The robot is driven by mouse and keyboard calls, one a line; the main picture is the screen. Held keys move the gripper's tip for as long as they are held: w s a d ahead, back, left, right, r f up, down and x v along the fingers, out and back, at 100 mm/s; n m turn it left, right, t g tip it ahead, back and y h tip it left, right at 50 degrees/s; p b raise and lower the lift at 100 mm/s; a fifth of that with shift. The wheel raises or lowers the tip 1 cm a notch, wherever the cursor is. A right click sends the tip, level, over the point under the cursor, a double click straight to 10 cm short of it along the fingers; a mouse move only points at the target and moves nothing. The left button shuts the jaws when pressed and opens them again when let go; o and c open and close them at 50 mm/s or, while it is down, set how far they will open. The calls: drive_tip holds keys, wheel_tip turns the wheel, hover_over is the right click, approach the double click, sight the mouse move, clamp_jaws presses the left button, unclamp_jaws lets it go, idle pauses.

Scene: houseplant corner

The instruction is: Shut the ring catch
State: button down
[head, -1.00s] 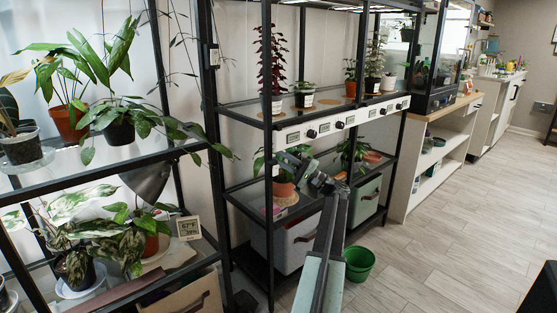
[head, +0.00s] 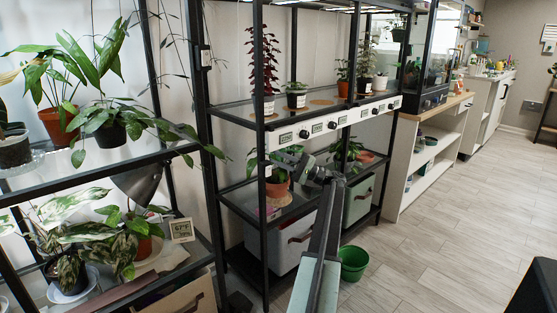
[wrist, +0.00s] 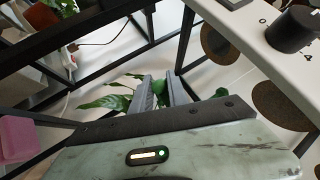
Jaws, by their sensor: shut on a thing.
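My gripper (head: 298,160) reaches in over the lower shelf of the middle rack, beside a leafy plant in a terracotta pot (head: 277,186). In the wrist view its two grey fingers (wrist: 160,90) are close together among green leaves (wrist: 117,101). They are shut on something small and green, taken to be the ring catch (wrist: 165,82). It is mostly hidden between the fingers, and I cannot make out its ring or whether it is closed.
A white panel with black knobs (head: 305,134) runs along the shelf edge just above my gripper; a knob (wrist: 290,30) is close in the wrist view. A black rack post (head: 261,220) stands left. A green bucket (head: 353,262) is on the floor.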

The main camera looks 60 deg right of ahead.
drive_tip(key=c, duration=1.3)
unclamp_jaws()
drive_tip(key=b+v, duration=0.3)
drive_tip(key=v, duration=0.4)
drive_tip(key=shift+s+d+f, duration=0.1)
drive_tip(key=shift+s+d, duration=0.05)
drive_tip(key=shift+s, duration=0.15)
